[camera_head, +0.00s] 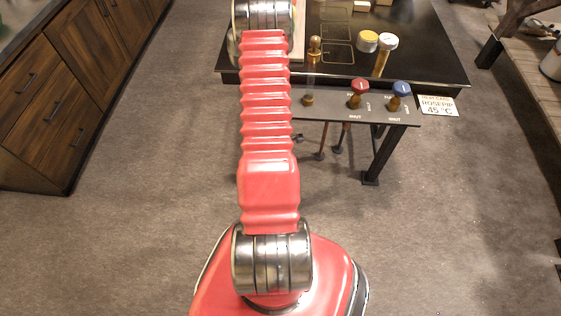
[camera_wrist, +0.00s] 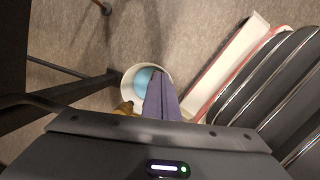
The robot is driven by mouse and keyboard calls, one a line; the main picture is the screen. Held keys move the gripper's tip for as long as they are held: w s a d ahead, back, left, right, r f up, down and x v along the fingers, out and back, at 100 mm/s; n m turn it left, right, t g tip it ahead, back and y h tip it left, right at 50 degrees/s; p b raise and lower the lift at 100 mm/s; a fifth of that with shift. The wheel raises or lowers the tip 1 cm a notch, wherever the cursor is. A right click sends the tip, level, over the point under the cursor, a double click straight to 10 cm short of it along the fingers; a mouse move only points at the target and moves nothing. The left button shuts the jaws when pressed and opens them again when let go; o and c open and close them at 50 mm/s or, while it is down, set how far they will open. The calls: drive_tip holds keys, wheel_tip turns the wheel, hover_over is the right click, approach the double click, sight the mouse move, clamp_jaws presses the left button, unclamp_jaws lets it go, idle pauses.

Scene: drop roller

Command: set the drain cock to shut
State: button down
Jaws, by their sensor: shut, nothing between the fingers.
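My gripper (camera_wrist: 162,97) shows in the wrist view, its fingers together and empty. They point down in front of a round white vessel (camera_wrist: 131,74) with light blue inside; I cannot tell the distance between them. A brass fitting (camera_wrist: 124,107) shows just left of the fingers, partly hidden; it may be the drain cock, but I cannot tell its setting. In the head view my arm hides the gripper. A dark front panel there carries a red-topped valve (camera_head: 359,88), a blue-topped valve (camera_head: 400,90) and a brass fitting (camera_head: 308,99). Lettering beside the valves includes "SHUT".
Dark table legs (camera_head: 378,158) stand below. Wooden cabinets (camera_head: 75,75) line the left; the floor between is clear.

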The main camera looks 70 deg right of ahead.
drive_tip(key=shift+v, duration=2.2)
drive_tip(key=shift+w, duration=0.1)
